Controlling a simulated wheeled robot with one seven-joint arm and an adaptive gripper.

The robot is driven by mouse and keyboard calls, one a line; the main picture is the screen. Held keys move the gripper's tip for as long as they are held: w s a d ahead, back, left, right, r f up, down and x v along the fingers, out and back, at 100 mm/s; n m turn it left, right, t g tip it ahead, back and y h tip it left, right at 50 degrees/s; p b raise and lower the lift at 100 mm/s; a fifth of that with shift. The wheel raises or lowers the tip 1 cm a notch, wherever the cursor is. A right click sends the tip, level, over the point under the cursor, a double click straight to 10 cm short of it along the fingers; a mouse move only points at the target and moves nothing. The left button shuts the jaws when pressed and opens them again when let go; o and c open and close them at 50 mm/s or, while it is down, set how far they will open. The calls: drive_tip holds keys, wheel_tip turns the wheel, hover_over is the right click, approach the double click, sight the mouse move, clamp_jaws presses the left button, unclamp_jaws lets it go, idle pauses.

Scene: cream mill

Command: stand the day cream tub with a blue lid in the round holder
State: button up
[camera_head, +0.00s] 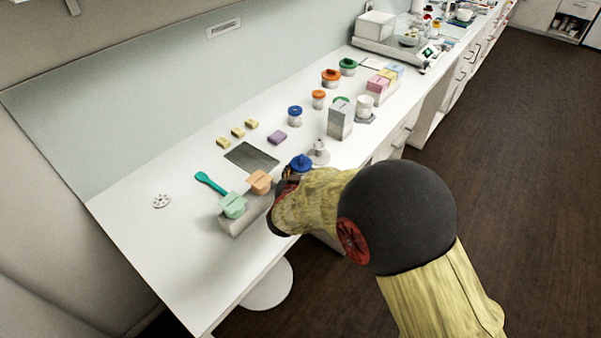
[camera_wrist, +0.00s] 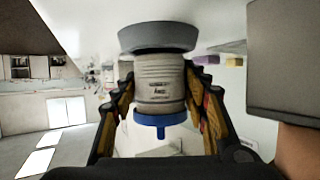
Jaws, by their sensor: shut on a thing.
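The day cream tub with a blue lid (camera_head: 300,163) is in my gripper, near the front edge of the bench in the head view. In the wrist view, which is upside down, the pale, labelled tub (camera_wrist: 160,85) sits between both fingers of my gripper (camera_wrist: 160,92), lid upward in the room. My gripper is shut on its sides. A grey round dish-like piece, seemingly the round holder (camera_wrist: 157,37), is at the tub's base. I cannot tell whether the tub rests inside it or just above it. In the head view my gripper and arm hide that area.
A dark mat (camera_head: 251,157) lies behind.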

drive_tip(key=shift+f, duration=0.65)
idle(0.8)
